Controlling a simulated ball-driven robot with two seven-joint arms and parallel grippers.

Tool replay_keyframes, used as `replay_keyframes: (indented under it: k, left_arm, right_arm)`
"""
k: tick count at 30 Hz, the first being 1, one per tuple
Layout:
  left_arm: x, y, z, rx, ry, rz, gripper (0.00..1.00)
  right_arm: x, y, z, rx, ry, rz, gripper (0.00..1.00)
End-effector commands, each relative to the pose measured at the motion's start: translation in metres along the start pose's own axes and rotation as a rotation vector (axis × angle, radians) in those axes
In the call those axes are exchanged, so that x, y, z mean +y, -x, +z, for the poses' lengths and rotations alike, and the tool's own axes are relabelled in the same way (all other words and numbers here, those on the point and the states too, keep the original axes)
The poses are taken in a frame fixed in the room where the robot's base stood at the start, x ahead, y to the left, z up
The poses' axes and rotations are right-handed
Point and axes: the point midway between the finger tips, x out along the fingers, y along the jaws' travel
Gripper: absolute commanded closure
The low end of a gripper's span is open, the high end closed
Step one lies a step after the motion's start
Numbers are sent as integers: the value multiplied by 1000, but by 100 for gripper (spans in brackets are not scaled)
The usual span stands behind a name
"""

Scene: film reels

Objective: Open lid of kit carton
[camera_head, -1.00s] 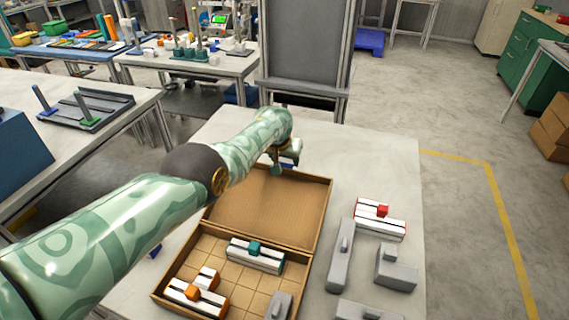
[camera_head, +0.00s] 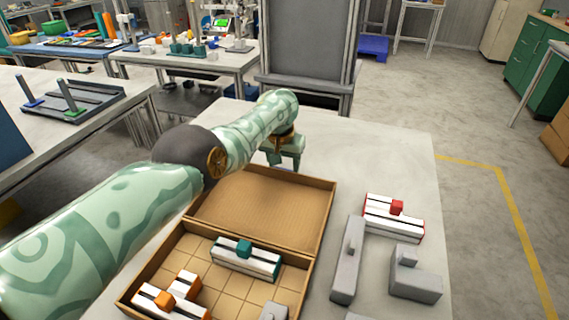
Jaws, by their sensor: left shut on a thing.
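The brown kit carton (camera_head: 308,291) stands on the pale table in the lower middle. Its lid (camera_head: 262,207) is swung back away from me, wide open, with its inner face showing. My left arm reaches over the left side of the carton. My left gripper (camera_head: 286,163) is at the lid's far edge, pointing down, shut on the lid there. The exact contact is small and partly hidden. My right gripper is not in view.
In the carton's compartments lie a teal-knobbed block (camera_head: 246,259), an orange-knobbed block (camera_head: 170,299) and a grey piece. To the right on the table (camera_head: 385,150) are a red-knobbed block (camera_head: 394,217) and several grey pieces. The table behind them is clear.

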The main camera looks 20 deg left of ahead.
Motion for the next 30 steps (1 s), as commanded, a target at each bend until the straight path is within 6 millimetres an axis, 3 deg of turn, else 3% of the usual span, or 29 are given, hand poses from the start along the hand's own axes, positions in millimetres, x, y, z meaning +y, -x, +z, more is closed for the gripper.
replay_keyframes:
  k: [15, 16, 18, 30]
  left_arm:
    - [-1, 4, -7, 9, 6, 0, 87]
    - [-1, 4, -7, 9, 6, 0, 40]
    - [-1, 3, -6, 7, 5, 0, 24]
    - [0, 7, -3, -3, 2, 1, 24]
  right_arm:
    - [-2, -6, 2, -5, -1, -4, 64]
    - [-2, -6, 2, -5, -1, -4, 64]
    - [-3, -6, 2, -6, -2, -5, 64]
    - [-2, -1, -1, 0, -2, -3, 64]
